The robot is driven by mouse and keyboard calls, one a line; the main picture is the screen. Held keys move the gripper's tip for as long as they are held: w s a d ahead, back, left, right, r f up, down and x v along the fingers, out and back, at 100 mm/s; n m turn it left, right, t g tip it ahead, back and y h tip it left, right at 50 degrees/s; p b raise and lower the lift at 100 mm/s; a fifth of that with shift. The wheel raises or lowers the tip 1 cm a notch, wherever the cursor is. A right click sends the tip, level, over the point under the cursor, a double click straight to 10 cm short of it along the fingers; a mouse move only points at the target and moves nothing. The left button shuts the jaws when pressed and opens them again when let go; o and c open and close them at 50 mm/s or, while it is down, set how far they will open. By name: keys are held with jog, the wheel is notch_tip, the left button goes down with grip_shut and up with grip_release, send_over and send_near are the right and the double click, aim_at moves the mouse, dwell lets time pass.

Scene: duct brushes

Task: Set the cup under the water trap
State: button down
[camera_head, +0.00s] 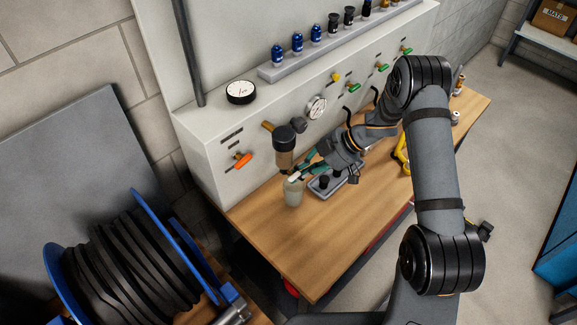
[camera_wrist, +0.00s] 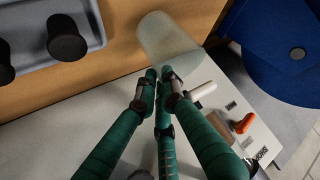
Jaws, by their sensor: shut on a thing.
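The cup (camera_head: 292,195), pale and translucent, is upright near the left end of the wooden bench. It also shows in the wrist view (camera_wrist: 172,42). My gripper (camera_head: 301,174) has its green fingers closed together at the cup's rim; in the wrist view the fingertips (camera_wrist: 160,74) meet there. The water trap (camera_head: 284,158), a brownish bowl under a black cap, hangs from the panel just above the cup in the picture. I cannot tell whether the cup touches the bench. A small white piece (camera_wrist: 203,90) lies beside the fingertips.
A grey tray (camera_head: 343,182) with black parts sits right of the cup; it also shows in the wrist view (camera_wrist: 97,25). An orange-handled valve (camera_head: 243,160) is left of the trap. A blue hose reel (camera_head: 128,262) stands at front left. The bench front is clear.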

jog(key=shift+w+a+r+p, duration=0.15)
jog(key=shift+w+a+p, duration=0.45)
jog(key=shift+w+a, duration=0.5)
jog(key=shift+w+a+f+p, duration=0.15)
jog(key=shift+f, duration=0.25)
jog(key=shift+w+a+f+p, duration=0.1)
jog(key=shift+a+f+p, duration=0.05)
jog(key=shift+f, duration=0.2)
jog(key=shift+d+f, duration=0.1)
jog(key=shift+f, duration=0.05)
jog(key=shift+f, duration=0.2)
jog(key=c, duration=1.9)
grip_release()
jog(key=b+v, duration=0.2)
jog(key=v, duration=1)
